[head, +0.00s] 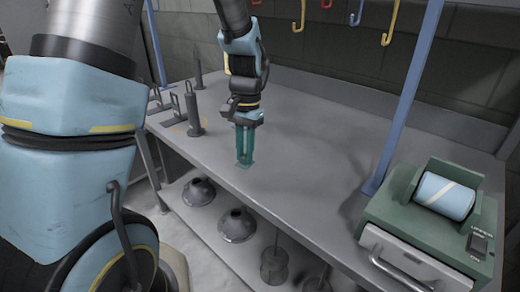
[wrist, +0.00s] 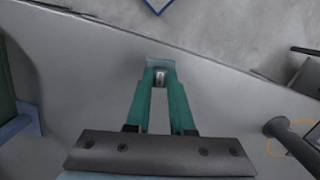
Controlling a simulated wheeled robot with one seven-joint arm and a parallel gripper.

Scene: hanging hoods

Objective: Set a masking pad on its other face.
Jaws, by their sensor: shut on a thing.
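My gripper (head: 244,157) points down at the bench top, its two teal fingers close together. In the wrist view, the fingers of my gripper (wrist: 161,82) are shut on a small, flat, grey-teal piece, which I take to be the masking pad (wrist: 160,62). A small pale metallic spot shows between the fingertips. In the head view only a thin teal edge of the pad (head: 246,166) shows at the fingertips, at or just above the bench. The fingers hide much of it, and I cannot tell which face is up.
The grey bench top (head: 315,135) is clear around my gripper. Dark upright posts (head: 194,112) stand at its left end. A green dispenser (head: 410,205) with a blue roll (head: 443,196) sits at the right front. Coloured hooks (head: 390,22) hang above, beside a blue upright (head: 408,95).

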